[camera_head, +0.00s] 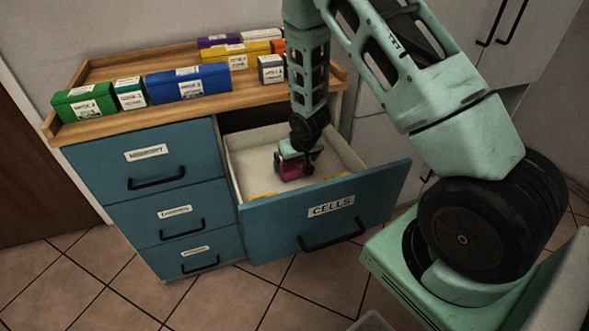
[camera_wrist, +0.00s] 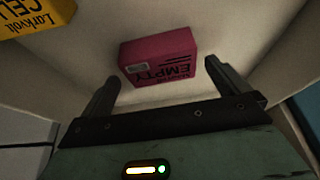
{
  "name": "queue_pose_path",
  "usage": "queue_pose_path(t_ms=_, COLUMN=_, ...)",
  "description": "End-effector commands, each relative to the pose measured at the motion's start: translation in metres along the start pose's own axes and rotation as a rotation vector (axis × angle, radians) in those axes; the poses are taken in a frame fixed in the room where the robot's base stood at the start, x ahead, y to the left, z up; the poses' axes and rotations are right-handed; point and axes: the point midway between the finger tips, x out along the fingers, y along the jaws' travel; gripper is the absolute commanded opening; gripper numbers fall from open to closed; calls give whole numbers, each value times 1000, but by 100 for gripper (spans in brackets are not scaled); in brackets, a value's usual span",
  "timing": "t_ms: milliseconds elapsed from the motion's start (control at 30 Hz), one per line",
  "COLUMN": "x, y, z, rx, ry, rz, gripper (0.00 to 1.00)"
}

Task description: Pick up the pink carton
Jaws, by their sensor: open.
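The pink carton (camera_wrist: 160,57) lies in the open drawer and carries a label reading "EMPTY". In the head view the carton (camera_head: 291,171) is partly hidden by my gripper (camera_head: 298,164), which reaches down into the drawer above it. In the wrist view my gripper (camera_wrist: 164,84) is open, with one finger toward each side of the carton. The carton is beyond the fingertips or just between them; I cannot tell the exact depth. I see no finger closed on it.
The drawer (camera_head: 325,206), labelled "CELLS", is pulled out of the blue cabinet. A yellow carton (camera_wrist: 35,14) lies near the pink one. On the cabinet top (camera_head: 130,122) stand several cartons, including green (camera_head: 84,103) and blue (camera_head: 189,83) ones. Drawer walls surround my gripper.

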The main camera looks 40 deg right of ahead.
Motion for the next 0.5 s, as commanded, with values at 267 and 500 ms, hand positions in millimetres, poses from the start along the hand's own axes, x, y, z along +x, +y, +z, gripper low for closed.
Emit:
queue_pose_path(t_ms=267, x=31, y=0, z=1, rx=-1, ry=-1, rz=0, gripper=100)
queue_pose_path(t_ms=500, x=32, y=0, z=1, rx=0, ry=-1, rz=0, gripper=97)
